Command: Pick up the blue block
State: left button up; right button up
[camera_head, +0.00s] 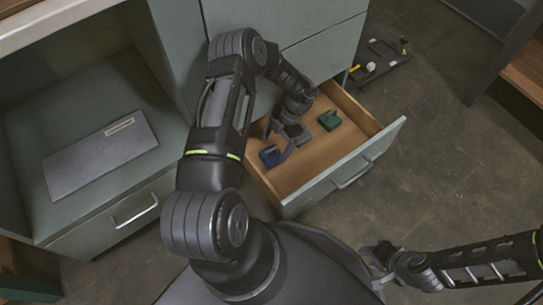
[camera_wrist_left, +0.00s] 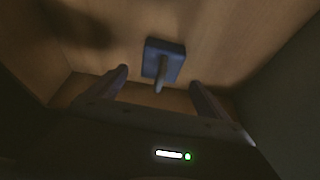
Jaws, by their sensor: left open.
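The blue block (camera_head: 268,157) lies on the wooden floor of the open drawer, near its left side. In the left wrist view the blue block (camera_wrist_left: 168,55) is a dark blue square piece with a grey peg pointing towards me. My left gripper (camera_head: 279,143) reaches down into the drawer, with its fingers close to the block. In the left wrist view the left gripper (camera_wrist_left: 160,78) is open, and the block shows between and just beyond the fingertips. I see no contact. My right gripper (camera_head: 378,262) is at the lower right, outside the drawer; its jaws are too small to judge.
A green block (camera_head: 330,120) lies in the same drawer (camera_head: 308,165), towards the back right. The drawer walls surround the left gripper. A dark tray (camera_head: 380,62) with small parts is on the floor behind. A grey flat box (camera_head: 100,155) lies in the left cabinet.

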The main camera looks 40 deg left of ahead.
aim_at(271, 151)
pick_arm(q)
jog(key=shift+s, duration=0.2)
jog(key=b+x, duration=0.2)
jog(key=x, duration=0.3)
jog(key=shift+s, duration=0.15)
jog(key=shift+c, duration=0.4)
grip_shut()
dwell(0.8)
jog(key=shift+a, duration=0.1)
